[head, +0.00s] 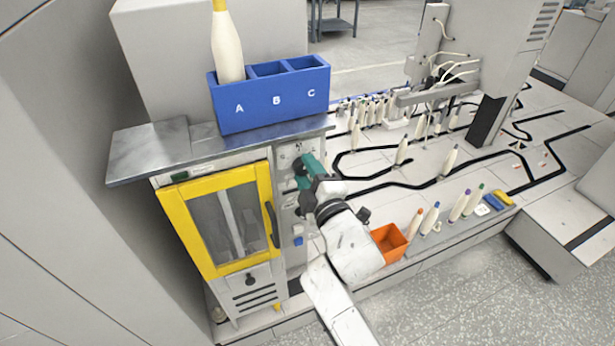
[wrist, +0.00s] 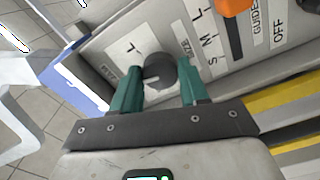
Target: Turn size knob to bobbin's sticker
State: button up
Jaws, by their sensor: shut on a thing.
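The size knob (wrist: 158,71) is a dark round knob on a pale panel in the wrist view. Printed S, M and L letters and a partly covered "SIZE" label (wrist: 185,47) lie to its right. My gripper (wrist: 158,82) has its green fingers on either side of the knob, shut on it. In the head view my gripper (head: 305,170) reaches the panel beside the yellow-framed door, and its fingers hide the knob. A cream bobbin (head: 227,45) with a yellow top stands in compartment A of the blue tray (head: 255,118). I cannot make out a sticker on it.
An orange knob (wrist: 236,6) with GUIDE and OFF labels is on the same panel. The yellow-framed door (head: 190,225) stands left of my arm. An orange bin (head: 388,243) and several bobbins (head: 431,218) stand to the right. Compartments B and C look empty.

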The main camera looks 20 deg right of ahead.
jog(key=m, duration=0.1)
jog(key=m+b, duration=0.1)
jog(key=m, duration=0.1)
jog(key=m+b, duration=0.1)
jog(key=shift+f+m, duration=0.25)
jog(key=shift+m, duration=0.05)
jog(key=shift+m+b, duration=1.65)
jog(key=shift+m, duration=0.95)
jog(key=o, duration=1.1)
jog(key=shift+r, duration=0.15)
jog(key=shift+c, duration=0.2)
jog(key=s+b, duration=0.1)
jog(key=s, duration=0.9)
jog(key=shift+s, duration=0.4)
